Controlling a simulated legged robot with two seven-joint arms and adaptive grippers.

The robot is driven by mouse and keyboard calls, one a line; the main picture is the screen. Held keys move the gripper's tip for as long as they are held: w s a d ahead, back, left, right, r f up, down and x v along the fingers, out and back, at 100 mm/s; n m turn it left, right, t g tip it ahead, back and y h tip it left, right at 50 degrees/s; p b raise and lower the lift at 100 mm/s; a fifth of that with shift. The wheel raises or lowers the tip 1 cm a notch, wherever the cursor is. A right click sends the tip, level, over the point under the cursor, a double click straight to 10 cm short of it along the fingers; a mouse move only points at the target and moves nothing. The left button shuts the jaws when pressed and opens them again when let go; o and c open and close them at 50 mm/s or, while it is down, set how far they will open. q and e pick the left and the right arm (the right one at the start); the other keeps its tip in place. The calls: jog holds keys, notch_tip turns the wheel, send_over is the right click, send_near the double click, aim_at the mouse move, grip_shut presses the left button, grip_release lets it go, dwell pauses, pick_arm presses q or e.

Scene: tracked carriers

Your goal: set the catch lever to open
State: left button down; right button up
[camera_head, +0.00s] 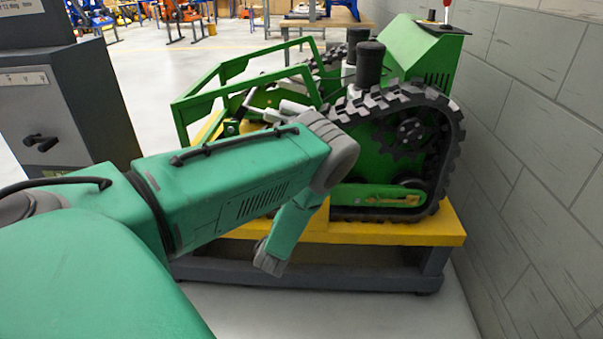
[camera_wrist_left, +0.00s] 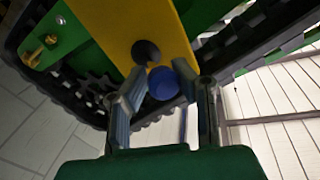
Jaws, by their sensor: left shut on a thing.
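In the left wrist view, a blue ball knob (camera_wrist_left: 163,84), seemingly the end of the catch lever, sits between the fingertips of my left gripper (camera_wrist_left: 160,76). The fingers stand on either side of the knob and are shut on it. A dark round part (camera_wrist_left: 146,52) lies just beyond it, against a yellow panel (camera_wrist_left: 122,22). The lever's shaft and its set position are hidden. In the head view my left arm reaches across the green tracked carrier (camera_head: 425,62); the gripper and the lever do not show there. My right gripper is in neither view.
The carrier's black track (camera_head: 447,150) rests on a yellow-topped stand (camera_head: 400,233). A block wall (camera_head: 540,150) runs close along the right. A grey cabinet (camera_head: 95,110) stands at the left. Open floor (camera_head: 400,315) lies in front of the stand.

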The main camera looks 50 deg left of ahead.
pick_arm(q)
jog(key=shift+s+a+f, duration=0.1)
jog(key=shift+s+a, duration=0.3)
jog(key=shift+a, duration=0.35)
jog(key=c, duration=1.3)
grip_release()
jog(key=shift+d, duration=0.1)
jog(key=shift+s+d, duration=0.2)
jog(key=shift+s, duration=0.05)
jog(key=v, duration=1.1)
jog(key=shift+s+f, duration=0.15)
